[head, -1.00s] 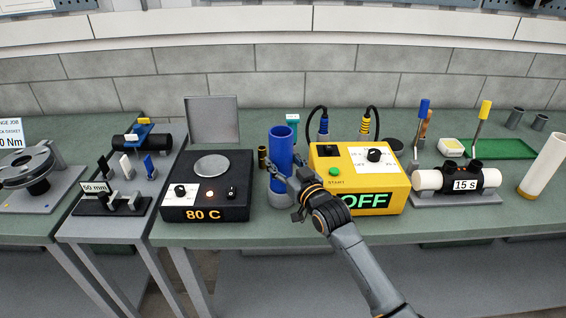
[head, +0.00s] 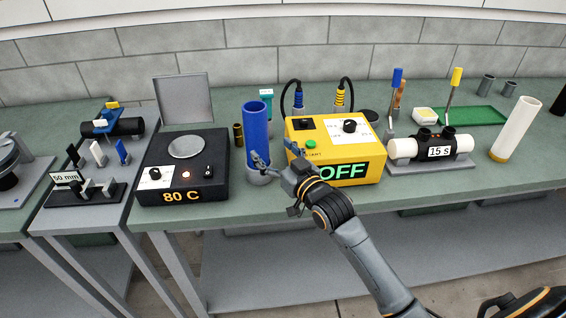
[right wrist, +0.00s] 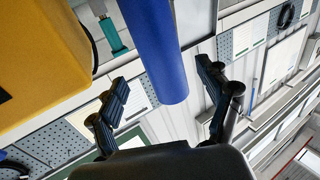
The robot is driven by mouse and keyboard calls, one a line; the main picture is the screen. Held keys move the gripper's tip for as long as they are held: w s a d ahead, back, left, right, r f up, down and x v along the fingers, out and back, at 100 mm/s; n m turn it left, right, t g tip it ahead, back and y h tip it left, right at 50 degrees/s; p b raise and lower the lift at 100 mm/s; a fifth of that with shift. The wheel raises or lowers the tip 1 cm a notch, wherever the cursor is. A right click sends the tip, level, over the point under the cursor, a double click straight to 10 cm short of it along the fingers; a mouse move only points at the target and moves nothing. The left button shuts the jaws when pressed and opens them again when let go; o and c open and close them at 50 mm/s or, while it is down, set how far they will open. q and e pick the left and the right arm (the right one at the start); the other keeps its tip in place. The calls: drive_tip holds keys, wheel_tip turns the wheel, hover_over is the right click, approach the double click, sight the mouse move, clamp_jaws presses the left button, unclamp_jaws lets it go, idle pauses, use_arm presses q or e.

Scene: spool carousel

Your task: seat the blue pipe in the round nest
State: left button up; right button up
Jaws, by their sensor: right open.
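The blue pipe (head: 257,130) stands upright on the bench with its lower end at the grey round nest (head: 259,179). My finger hides part of that junction, so I cannot tell how deep it sits. My right gripper (head: 275,156) is open at the pipe's lower right, with one finger in front of the pipe and the other near the yellow box. In the right wrist view the blue pipe (right wrist: 158,50) shows beyond and between the spread fingers (right wrist: 165,95), with clear gaps on both sides. My left gripper is not in view.
The yellow box (head: 335,150) marked OFF stands close on the right of the pipe. The black hot plate (head: 183,165) marked 80 C is on the left. A white pipe (head: 516,128) stands far right.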

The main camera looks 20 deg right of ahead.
drive_tip(key=shift+s+d, duration=0.25)
drive_tip(key=shift+s, duration=0.9)
drive_tip(key=shift+s+d, duration=0.2)
drive_tip(key=shift+s, duration=0.9)
